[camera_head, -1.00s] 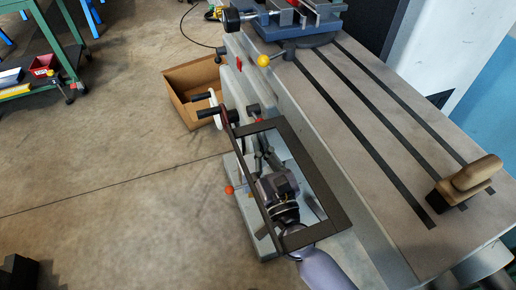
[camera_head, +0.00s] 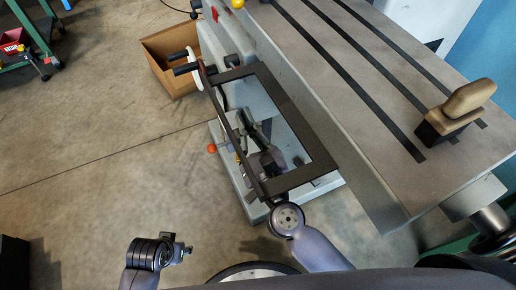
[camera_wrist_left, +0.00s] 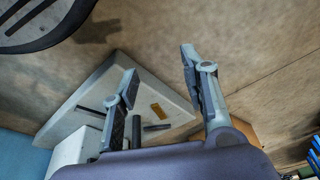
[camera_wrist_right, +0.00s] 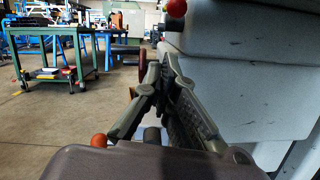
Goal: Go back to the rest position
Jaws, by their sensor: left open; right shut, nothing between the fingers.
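A dark rectangular sieve frame (camera_head: 313,140) shows in the head view beside the grey machine table, slanted, its opening empty. My right gripper (camera_head: 243,122) shows through the opening and is shut with nothing between the fingers. I cannot tell what the frame rests on. In the right wrist view, the right fingers (camera_wrist_right: 158,62) are together beside a pale machine wall. My left arm is low in the head view, with its gripper (camera_head: 184,249) partly seen over the floor. In the left wrist view, the left gripper (camera_wrist_left: 158,68) has its fingers apart and is empty.
The slotted machine table (camera_head: 350,60) bears a wooden-handled brush (camera_head: 456,110). A handwheel (camera_head: 195,68) with dark handles stands by the frame. A cardboard box (camera_head: 165,55) is on the floor beyond. The floor at left is mostly clear. A green cart (camera_wrist_right: 52,90) stands farther off.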

